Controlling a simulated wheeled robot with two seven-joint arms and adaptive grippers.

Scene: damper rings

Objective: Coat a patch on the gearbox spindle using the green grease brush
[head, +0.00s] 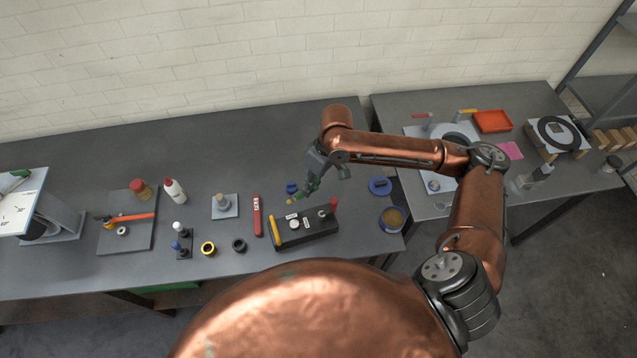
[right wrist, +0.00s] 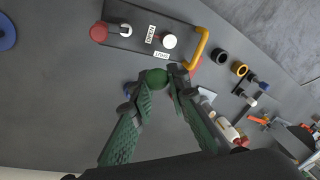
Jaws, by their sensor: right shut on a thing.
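My right gripper (head: 312,182) is shut on the green grease brush (head: 301,192), above the table just behind the dark box. A green rounded end of the brush (right wrist: 157,77) shows between the fingertips in the right wrist view; a small tan tip shows at its lower left in the head view. The fingers hide the rest. A short pinkish-tan post (head: 223,201) stands on a light grey square plate to the left, apart from the brush. I cannot tell for certain that this post is the gearbox spindle. My left gripper is not in view.
The dark box (head: 307,237) carries a yellow handle, white knobs and a red knob. A blue part (head: 291,187) stands close to the gripper. A red tool (head: 257,215) lies between post and box. Yellow and black rings (head: 208,248) lie in front. The table behind the post is clear.

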